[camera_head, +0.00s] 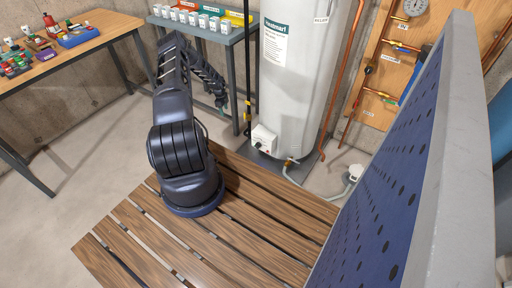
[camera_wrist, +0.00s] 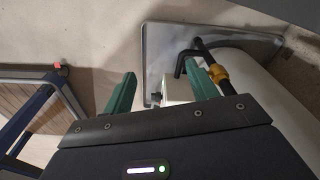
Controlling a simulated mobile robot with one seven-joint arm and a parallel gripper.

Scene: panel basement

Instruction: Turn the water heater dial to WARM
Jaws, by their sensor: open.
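The water heater (camera_head: 290,75) is a tall white cylinder in the head view. The white control box (camera_head: 264,140) sits low on its front, with a small dark dial (camera_head: 262,150) on its face. The dial's marks and setting are too small to read. In the wrist view, my gripper (camera_wrist: 160,68) has its two green fingers spread wide apart, with nothing held. Beyond the fingers, the white control box (camera_wrist: 179,89) shows partly behind the right finger. A small dark knob (camera_wrist: 156,98), apparently the dial, sticks out toward the gap. The fingers look apart from it.
A black pipe with a yellow fitting (camera_wrist: 218,74) runs close to the right finger. The heater stands in a grey pan (camera_head: 247,158). A shelf table (camera_head: 205,35) with small boxes stands left of it. A blue perforated panel (camera_head: 385,165) blocks the right. Slatted wood (camera_head: 240,225) lies in front.

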